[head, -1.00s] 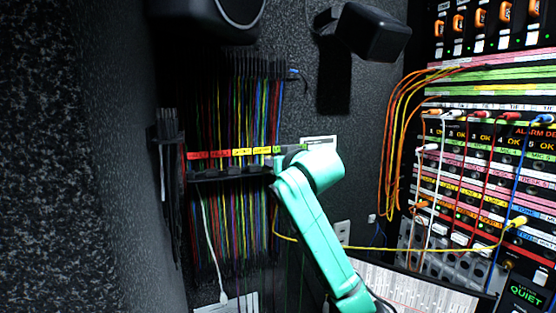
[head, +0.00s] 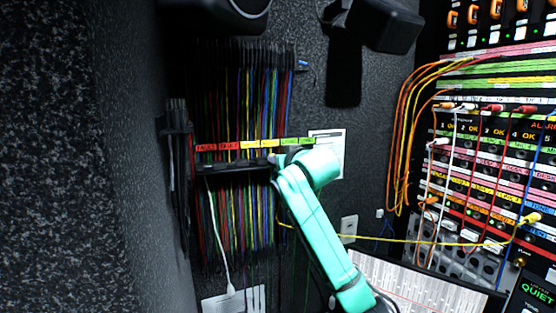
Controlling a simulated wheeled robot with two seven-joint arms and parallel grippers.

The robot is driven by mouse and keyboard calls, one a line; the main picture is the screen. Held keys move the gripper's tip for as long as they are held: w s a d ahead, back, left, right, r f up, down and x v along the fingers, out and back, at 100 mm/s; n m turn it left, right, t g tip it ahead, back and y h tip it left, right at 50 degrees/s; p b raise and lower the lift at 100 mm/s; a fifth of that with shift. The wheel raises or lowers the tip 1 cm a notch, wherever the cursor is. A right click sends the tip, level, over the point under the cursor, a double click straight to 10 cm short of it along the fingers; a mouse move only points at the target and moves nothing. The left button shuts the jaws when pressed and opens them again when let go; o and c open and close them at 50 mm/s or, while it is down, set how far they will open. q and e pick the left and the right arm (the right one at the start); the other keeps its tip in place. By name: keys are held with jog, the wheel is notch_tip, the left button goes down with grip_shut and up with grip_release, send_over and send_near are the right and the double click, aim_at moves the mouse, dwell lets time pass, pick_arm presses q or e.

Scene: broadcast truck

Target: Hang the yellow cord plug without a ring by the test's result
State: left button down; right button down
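A yellow cord (head: 400,241) runs from a yellow plug (head: 531,218) seated in the patch panel, leftward across the scene, and rises behind my teal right arm (head: 318,225). Its other end is hidden there. The wrist is at the cord rack (head: 232,168), below its yellow and green labels. Only a dark sliver of my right gripper (head: 277,165) shows beside the wrist. Its fingers and anything between them are hidden. The rack carries red labels (head: 206,147), yellow labels (head: 260,144) and green labels (head: 298,141), left to right. No ring can be made out. My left gripper is out of view.
Many coloured cords hang closely in the rack, and a white cord (head: 222,240) hangs in front. A white card (head: 328,150) is on the wall behind the wrist. The patch panel (head: 480,190) with plugged cords fills the right. A printed sheet (head: 420,290) lies below.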

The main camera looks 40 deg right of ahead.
dwell(0.3)
grip_release()
dwell(0.4)
jog(key=shift+s, duration=0.15)
dwell(0.3)
jog(key=f+b+v, duration=0.1)
jog(key=b+v, duration=0.2)
jog(key=v, duration=0.4)
jog(key=shift+s+a, duration=0.2)
jog(key=shift+s, duration=0.1)
dwell(0.5)
